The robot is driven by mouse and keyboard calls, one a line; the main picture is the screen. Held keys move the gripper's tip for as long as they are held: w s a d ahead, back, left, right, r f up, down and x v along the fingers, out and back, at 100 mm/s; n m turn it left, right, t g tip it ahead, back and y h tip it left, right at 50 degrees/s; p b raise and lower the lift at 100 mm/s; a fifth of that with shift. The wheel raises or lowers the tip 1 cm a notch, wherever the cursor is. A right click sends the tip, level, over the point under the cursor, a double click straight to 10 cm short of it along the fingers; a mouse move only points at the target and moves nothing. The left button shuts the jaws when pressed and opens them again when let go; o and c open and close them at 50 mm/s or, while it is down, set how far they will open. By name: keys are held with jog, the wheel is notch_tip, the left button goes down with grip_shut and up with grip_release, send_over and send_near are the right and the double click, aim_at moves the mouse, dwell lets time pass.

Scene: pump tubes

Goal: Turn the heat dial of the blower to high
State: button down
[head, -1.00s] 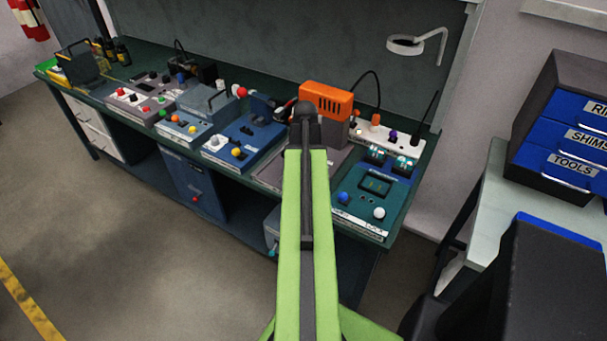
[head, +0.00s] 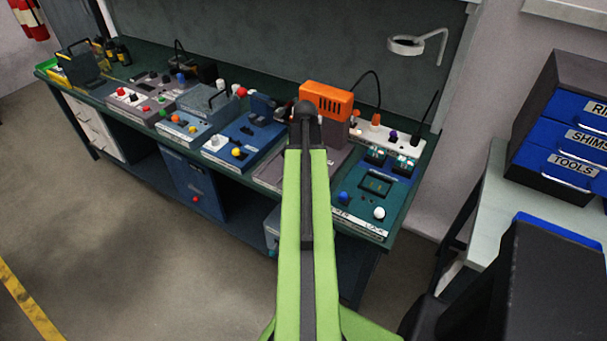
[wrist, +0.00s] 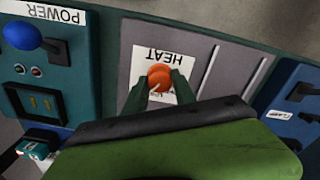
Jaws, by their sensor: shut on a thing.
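The heat dial (wrist: 160,78) is an orange-red knob with a pale pointer mark, on a white plate lettered HEAT (wrist: 165,55) in the wrist view. The lettering appears upside down there. My gripper (wrist: 160,88) has one finger on each side of the dial and is shut on it. The blower (head: 325,98) is the orange housing on a grey unit in the head view. My green arm (head: 306,240) hides the dial and the gripper there. No high or low marks can be read.
Left of the dial in the wrist view is a teal unit with a blue knob (wrist: 22,35) and a POWER label. A blue unit (wrist: 295,100) stands on the right. In the head view, several control units line the bench, and a drawer cabinet (head: 560,130) stands at right.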

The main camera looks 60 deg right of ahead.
jog(key=shift+m, duration=1.2)
jog(key=c, duration=1)
grip_release()
notch_tip(320, 180, up, 18)
jog(key=p, duration=1.7)
jog(key=shift+f, duration=0.25)
